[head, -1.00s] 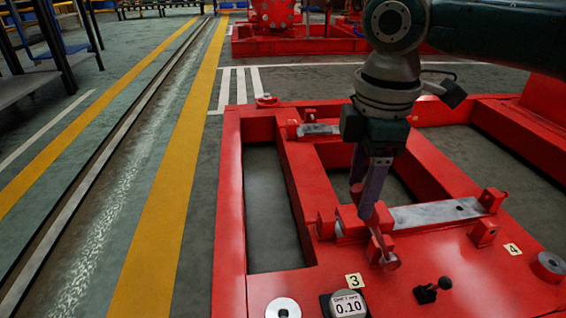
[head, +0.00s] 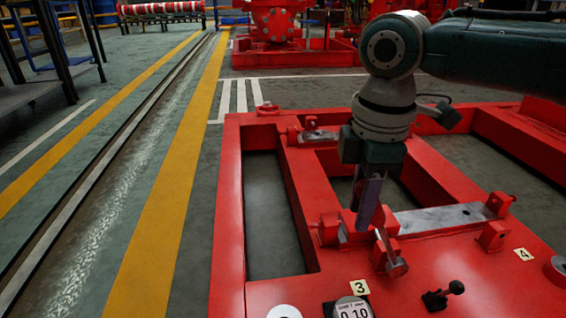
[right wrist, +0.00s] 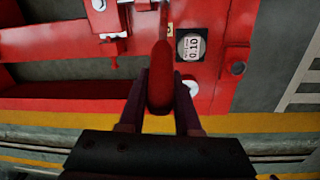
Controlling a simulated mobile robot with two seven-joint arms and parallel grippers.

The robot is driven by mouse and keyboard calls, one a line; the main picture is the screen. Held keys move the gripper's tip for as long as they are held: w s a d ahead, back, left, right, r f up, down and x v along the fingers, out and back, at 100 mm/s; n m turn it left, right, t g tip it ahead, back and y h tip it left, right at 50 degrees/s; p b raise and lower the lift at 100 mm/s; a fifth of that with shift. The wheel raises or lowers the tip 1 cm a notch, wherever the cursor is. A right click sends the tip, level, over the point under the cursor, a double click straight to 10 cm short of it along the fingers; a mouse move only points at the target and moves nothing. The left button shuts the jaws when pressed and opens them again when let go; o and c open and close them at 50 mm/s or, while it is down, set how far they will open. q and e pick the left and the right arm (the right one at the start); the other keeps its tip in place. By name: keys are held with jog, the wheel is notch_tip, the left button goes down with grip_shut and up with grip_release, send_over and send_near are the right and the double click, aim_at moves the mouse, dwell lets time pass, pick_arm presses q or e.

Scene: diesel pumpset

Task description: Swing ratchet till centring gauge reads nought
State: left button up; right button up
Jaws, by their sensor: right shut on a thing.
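The centring gauge (head: 352,309) is a round dial at the bottom of the head view, partly cut off, reading 0.10. It also shows in the right wrist view (right wrist: 191,46) with the same figure. The ratchet (head: 396,266) is a small lever with a round end, beside the near end of a grey metal bar (head: 445,217) on the red frame. My right gripper (head: 371,215) points down over it. In the right wrist view its fingers stand on both sides of the red ratchet handle (right wrist: 160,70), shut on it. My left gripper is not in view.
The red base frame (head: 228,230) has open bays. Tag 3 (head: 359,287) lies by the gauge and tag 4 (head: 523,254) lies right. A black-knobbed lever (head: 436,300) stands right of the gauge. A yellow floor stripe (head: 165,200) runs along the left.

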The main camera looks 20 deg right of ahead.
grip_shut()
dwell(0.8)
jog(key=shift+d+r+p, duration=0.1)
jog(key=shift+r+p, duration=0.05)
jog(key=shift+p, duration=0.15)
jog(key=d+p, duration=0.1)
jog(key=r+y+p, duration=0.1)
jog(key=p, duration=0.1)
jog(key=s+d+p, duration=0.1)
jog(key=p, duration=0.1)
jog(key=shift+d+r+y, duration=0.25)
jog(key=shift+d+y, duration=0.05)
jog(key=shift+y, duration=0.1)
jog(key=shift+d+t+y, duration=0.3)
jog(key=shift+d, duration=0.15)
